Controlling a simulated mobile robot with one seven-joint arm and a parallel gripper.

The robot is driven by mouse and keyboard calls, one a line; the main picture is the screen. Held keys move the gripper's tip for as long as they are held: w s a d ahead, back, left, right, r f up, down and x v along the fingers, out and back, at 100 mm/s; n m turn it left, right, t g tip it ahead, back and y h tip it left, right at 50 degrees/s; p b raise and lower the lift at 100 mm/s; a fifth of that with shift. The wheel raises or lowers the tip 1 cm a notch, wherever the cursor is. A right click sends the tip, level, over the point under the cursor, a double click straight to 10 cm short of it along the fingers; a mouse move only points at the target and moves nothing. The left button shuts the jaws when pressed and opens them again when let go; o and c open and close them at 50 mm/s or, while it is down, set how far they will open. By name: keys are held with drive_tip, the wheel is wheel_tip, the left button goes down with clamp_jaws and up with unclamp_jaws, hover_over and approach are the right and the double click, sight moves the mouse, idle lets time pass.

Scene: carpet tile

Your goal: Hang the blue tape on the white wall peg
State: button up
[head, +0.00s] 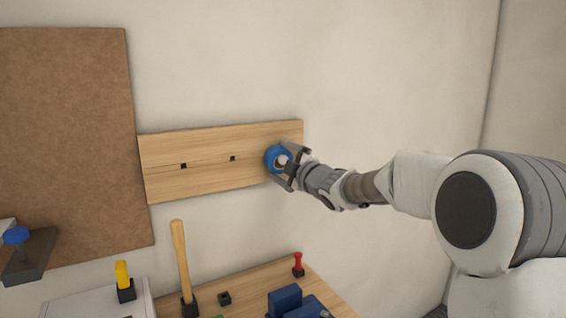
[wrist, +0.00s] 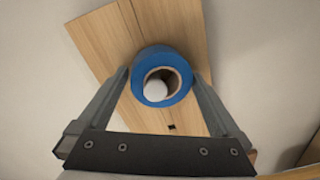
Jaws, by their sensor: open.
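The blue tape (head: 271,154) is a roll close to the right end of a wooden wall board. The white wall peg (head: 282,160) shows its rounded end inside the roll's hole. In the wrist view the blue tape (wrist: 150,58) surrounds the white peg (wrist: 156,90), which sits toward the left of the hole. My gripper (head: 289,165) is at the tape, with one finger on each side of it. In the wrist view my gripper (wrist: 160,76) is open, its fingers very near the roll; I cannot tell whether they still touch it.
The wooden board (head: 205,180) has two dark square holes left of the tape. A brown panel (head: 65,140) hangs at left. Below, a workbench (head: 245,280) carries a wooden-handled tool (head: 181,260), a red-topped item (head: 298,264) and a blue object (head: 285,299). The wall right of the board is bare.

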drive_tip(key=s+d+r+m+g+h+p, duration=0.1)
drive_tip(key=s+d+m+h+p, duration=0.2)
drive_tip(key=s+d+m+h, duration=0.6)
drive_tip(key=s+d+r+m+g+h+p, duration=0.1)
drive_tip(key=s+d+m+h+p, duration=0.2)
drive_tip(key=s+d, duration=1.1)
drive_tip(key=s+a+f+m+g+y+p, duration=0.1)
drive_tip(key=s+f+m+g, duration=0.2)
drive_tip(key=s, duration=0.8)
drive_tip(key=s+a+f+m+g+y+p, duration=0.1)
drive_tip(key=s+f+m+g+p, duration=0.1)
drive_tip(key=s, duration=0.9)
drive_tip(key=f+m+g, duration=0.1)
drive_tip(key=m+g, duration=0.1)
drive_tip(key=m, duration=0.1)
drive_tip(key=shift+a, duration=0.25)
